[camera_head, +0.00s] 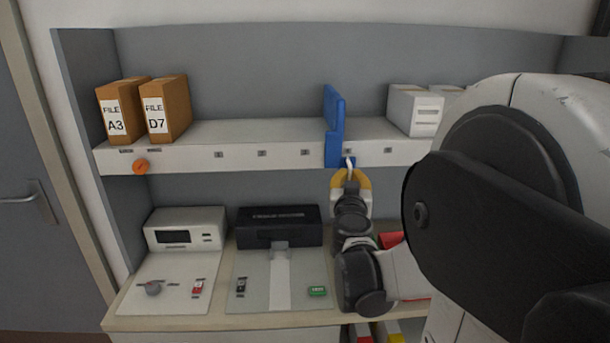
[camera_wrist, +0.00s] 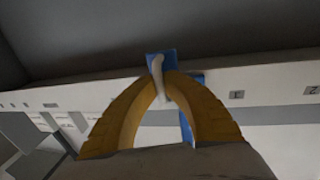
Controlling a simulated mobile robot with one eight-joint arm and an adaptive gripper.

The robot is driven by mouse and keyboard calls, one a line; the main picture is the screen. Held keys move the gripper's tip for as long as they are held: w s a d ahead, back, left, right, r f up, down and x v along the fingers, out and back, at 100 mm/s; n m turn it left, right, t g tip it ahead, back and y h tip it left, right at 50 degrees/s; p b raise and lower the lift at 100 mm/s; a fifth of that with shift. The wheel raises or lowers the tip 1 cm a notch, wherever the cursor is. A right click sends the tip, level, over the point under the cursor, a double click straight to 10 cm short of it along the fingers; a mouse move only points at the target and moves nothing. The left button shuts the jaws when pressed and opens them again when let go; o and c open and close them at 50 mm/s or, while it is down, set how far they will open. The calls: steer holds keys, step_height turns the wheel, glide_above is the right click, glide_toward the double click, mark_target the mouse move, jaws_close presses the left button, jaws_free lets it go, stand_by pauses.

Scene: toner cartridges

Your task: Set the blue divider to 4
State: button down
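The blue divider (camera_head: 334,125) stands upright on the white shelf, toward its right half, and its front part hangs over the shelf's front edge. A small pale handle (camera_head: 350,164) sticks out from a blue tab at its lower front. My gripper (camera_head: 350,174), with yellow fingers, is at this handle, below the shelf edge. In the wrist view the fingers (camera_wrist: 163,82) close in around the pale handle (camera_wrist: 157,70), under the blue tab (camera_wrist: 161,60).
File boxes A3 (camera_head: 121,110) and D7 (camera_head: 166,108) stand at the shelf's left; white boxes (camera_head: 414,109) stand right of the divider. The shelf between D7 and the divider is clear. Devices stand on the bench below.

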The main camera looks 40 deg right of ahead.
steer(key=c, duration=1.5)
jaws_free()
steer(key=v, duration=1.2)
steer(key=a+f+n+g+y+b, duration=0.35)
steer(key=a+f+y, duration=0.35)
steer(key=a+f, duration=0.65)
steer(key=s+a+f+n+g+y, duration=0.1)
steer(key=s+a+n+y, duration=0.1)
steer(key=a, duration=0.5)
steer(key=s+a+n+y, duration=0.1)
steer(key=a+n+y, duration=0.3)
steer(key=a, duration=0.4)
steer(key=shift+s+a+f+g, duration=0.3)
steer(key=shift+s+f+g, duration=0.05)
steer(key=shift+s+f, duration=0.05)
